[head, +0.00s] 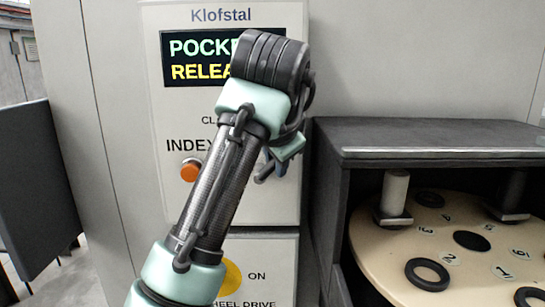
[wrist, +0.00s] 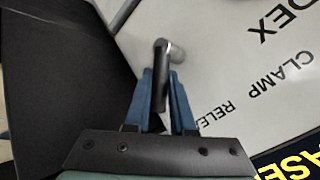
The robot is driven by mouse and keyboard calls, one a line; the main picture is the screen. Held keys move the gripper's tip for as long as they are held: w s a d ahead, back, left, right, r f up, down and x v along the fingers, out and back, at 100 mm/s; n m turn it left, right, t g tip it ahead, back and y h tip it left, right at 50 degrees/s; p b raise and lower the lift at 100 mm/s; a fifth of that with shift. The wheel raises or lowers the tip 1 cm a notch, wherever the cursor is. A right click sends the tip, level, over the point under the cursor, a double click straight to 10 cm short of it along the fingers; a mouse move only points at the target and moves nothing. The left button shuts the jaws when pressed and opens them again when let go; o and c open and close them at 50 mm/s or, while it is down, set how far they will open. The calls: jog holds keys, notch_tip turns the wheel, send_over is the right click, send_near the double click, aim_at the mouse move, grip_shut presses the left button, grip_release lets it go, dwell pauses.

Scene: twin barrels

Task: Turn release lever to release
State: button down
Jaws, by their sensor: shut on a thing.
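The release lever (wrist: 165,88) is a dark, narrow handle with a rounded grey end, standing out from the white control panel in the wrist view. My gripper (wrist: 162,78) is shut on it, one blue finger on each side. In the head view my gripper (head: 278,170) is at the right part of the panel (head: 288,210), and my arm hides most of the lever. The panel carries the words CLAMP (wrist: 291,68) and RELEASE, partly covered. A display (head: 190,58) above reads POCKE and RELEA, the rest hidden by my arm.
An orange button (head: 190,170) sits left of my arm below INDEX. A yellow button (head: 230,275) marked ON is on the lower panel. At right, a dark cabinet (head: 430,135) houses a round numbered wheel (head: 385,255) with black rings and a pale cylinder (head: 395,190).

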jog(key=shift+d+y, duration=0.1)
jog(key=shift+y, duration=0.2)
dwell(0.4)
jog(key=c, duration=1)
grip_release()
jog(key=shift+f, duration=0.1)
jog(key=shift+c, duration=0.2)
jog(key=b+v, duration=0.5)
jog(key=v, duration=0.8)
